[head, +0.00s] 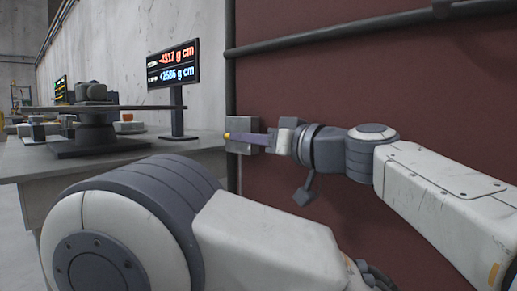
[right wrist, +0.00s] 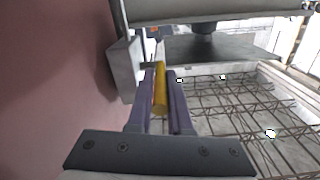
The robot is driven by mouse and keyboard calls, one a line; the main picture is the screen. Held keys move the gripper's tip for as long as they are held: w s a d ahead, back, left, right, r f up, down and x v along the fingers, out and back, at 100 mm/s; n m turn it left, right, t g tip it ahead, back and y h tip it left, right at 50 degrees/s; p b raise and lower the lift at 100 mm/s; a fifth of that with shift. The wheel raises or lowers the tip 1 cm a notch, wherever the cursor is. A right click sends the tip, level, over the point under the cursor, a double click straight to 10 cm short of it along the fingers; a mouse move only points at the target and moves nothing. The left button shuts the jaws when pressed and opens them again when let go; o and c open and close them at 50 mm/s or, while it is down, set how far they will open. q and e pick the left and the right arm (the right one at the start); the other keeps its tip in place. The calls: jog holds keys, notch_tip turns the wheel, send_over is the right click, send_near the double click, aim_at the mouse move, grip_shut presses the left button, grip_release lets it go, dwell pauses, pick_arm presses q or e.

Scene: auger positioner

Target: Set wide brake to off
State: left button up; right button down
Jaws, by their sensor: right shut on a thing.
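A grey box (head: 243,135) is fixed to the edge of the dark red wall, beside the table. It also shows in the right wrist view (right wrist: 125,68). My right gripper (head: 238,137) is beside the box, its purple fingers shut on a yellow lever (right wrist: 160,92) that lies lengthwise between them. In the head view only the yellow tip (head: 227,135) shows past the fingers. The lever appears to be the brake's handle; no label or on/off mark can be read. The lever's base is hidden. My left gripper is out of view.
A grey table (head: 40,165) on the left carries a balanced beam rig (head: 97,125) and a display (head: 173,65) reading about -1317 and +2586 g cm. A dark horizontal pipe (head: 330,37) runs along the red wall above my right gripper.

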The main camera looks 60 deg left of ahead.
jog(key=shift+s+a+f, duration=0.1)
jog(key=shift+s+f, duration=0.1)
jog(key=shift+f, duration=0.1)
jog(key=c, duration=1.1)
grip_release()
jog(key=shift+r, duration=0.1)
jog(key=shift+w, duration=0.1)
jog(key=shift+w+d, duration=0.1)
jog(key=shift+d, duration=0.4)
jog(key=b+v, duration=0.1)
jog(key=v, duration=0.8)
jog(key=shift+d, duration=0.25)
